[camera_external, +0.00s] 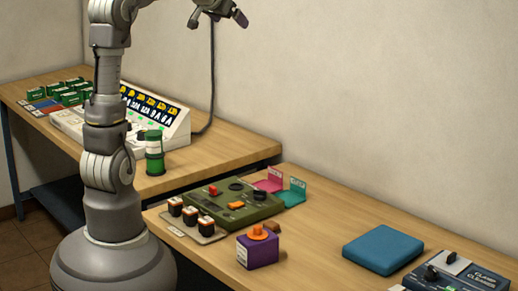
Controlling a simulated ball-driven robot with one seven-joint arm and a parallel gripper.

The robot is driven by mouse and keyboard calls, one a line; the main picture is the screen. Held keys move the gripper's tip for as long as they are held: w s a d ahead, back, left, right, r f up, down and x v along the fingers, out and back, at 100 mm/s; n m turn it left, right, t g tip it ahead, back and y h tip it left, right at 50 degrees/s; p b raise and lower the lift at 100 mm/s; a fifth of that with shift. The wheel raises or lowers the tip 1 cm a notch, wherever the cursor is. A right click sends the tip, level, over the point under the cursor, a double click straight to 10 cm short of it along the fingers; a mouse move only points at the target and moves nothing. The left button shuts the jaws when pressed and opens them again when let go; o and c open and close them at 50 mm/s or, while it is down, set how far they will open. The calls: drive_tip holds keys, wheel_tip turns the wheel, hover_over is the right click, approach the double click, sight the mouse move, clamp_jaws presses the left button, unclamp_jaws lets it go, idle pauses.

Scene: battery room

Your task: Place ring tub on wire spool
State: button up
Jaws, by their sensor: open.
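My gripper (218,20) is at the top of the view, high above the tables, open and empty, its two fingers spread apart. A small upright green cylinder with a pale band (154,153) stands near the front edge of the left table and looks like the wire spool. A purple box-shaped thing with an orange round piece on top (258,250) stands near the front edge of the right table. I cannot tell for certain whether it is the ring tub. My gripper is far from both and touches neither.
A white sloped panel (165,122) and several green blocks (70,92) stand on the left table. The right table holds an olive device (228,203), a tray of dark cells (191,220), a blue pad (383,248) and a dark device (455,272). Bare wood lies around the pad.

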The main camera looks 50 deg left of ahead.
drive_tip(key=s+d+r+t+h, duration=0.1)
drive_tip(key=s+d+r, duration=0.2)
drive_tip(key=d+r, duration=0.3)
drive_tip(key=s+d+r+m+t+h, duration=0.1)
drive_tip(key=s+d+r+t, duration=0.1)
drive_tip(key=s+d+r, duration=0.2)
drive_tip(key=s+d+r+m+t+h, duration=0.1)
drive_tip(key=s+d+r, duration=0.3)
drive_tip(key=d+r, duration=0.5)
wheel_tip(320, 180, up, 2)
drive_tip(key=shift+d+r+t+h, duration=0.25)
drive_tip(key=shift+d+t+h, duration=0.1)
drive_tip(key=shift+t, duration=0.35)
